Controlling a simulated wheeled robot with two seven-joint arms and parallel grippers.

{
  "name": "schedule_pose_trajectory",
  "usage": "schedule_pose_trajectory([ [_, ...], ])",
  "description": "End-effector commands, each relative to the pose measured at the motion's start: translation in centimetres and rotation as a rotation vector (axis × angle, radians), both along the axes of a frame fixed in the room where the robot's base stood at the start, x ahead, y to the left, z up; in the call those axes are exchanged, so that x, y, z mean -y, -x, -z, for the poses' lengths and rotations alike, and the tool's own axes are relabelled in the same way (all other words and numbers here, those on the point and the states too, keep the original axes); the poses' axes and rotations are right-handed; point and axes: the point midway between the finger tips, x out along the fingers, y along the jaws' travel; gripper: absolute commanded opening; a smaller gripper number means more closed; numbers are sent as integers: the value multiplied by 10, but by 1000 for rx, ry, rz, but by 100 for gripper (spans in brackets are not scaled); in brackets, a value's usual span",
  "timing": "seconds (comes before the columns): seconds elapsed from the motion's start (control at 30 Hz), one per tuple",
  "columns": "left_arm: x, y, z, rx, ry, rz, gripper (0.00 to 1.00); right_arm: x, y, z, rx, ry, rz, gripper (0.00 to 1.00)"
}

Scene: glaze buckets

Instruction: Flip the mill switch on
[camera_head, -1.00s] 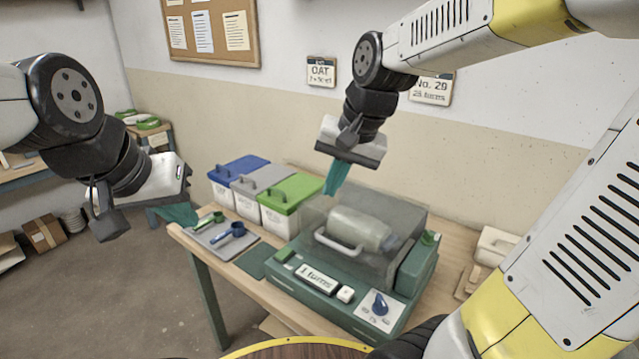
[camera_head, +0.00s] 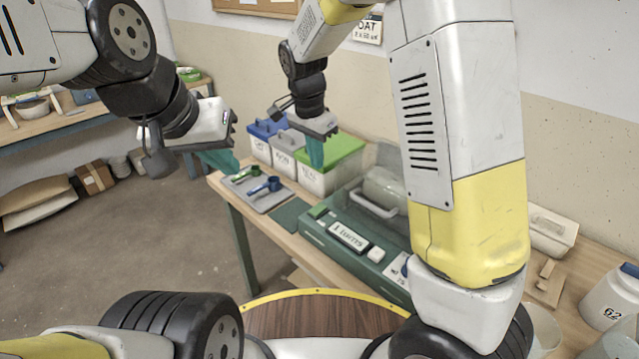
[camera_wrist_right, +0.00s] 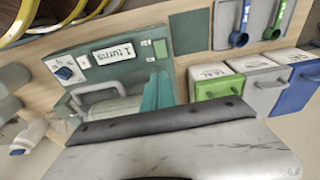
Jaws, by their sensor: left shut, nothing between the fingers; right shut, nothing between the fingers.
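The mill (camera_head: 330,240) is a green machine on the wooden table, with a clear cover over a pale jar and a display reading "1 turns" (camera_head: 349,236). A blue pointer knob on a white plate (camera_wrist_right: 65,71) shows in the right wrist view; in the head view my right arm hides most of it. A white button (camera_head: 376,254) sits beside the display, and a green piece (camera_head: 317,211) sits at the left end. My right gripper (camera_head: 314,153) is shut and empty, in front of the green-lidded bin. My left gripper (camera_head: 220,160) is shut and empty, left of the bins.
Blue-, grey- and green-lidded bins (camera_head: 318,181) stand at the back of the table. A grey tray (camera_head: 267,202) with green and blue scoops lies before them. A white container marked 62 (camera_head: 610,298) stands at the right. A round wooden top (camera_head: 320,318) is in front.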

Motion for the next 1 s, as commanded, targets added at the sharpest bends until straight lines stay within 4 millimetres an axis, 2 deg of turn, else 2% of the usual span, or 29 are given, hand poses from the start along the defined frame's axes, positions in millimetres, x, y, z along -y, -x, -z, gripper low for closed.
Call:
schedule_pose_trajectory([
  [0.17,0,0,0,0,0,0,0,-8,-5,8,3,22,26,0],
  [0.5,0,0,0,0,0,0,0,-8,-5,9,3,24,28,0],
  [0.63,0,0,0,0,0,0,0,-7,-6,16,2,24,27,0],
  [0.77,0,0,0,0,0,0,0,-4,-7,35,0,26,27,0],
  [1.0,0,0,0,0,0,0,0,3,-14,86,-2,26,29,0],
])
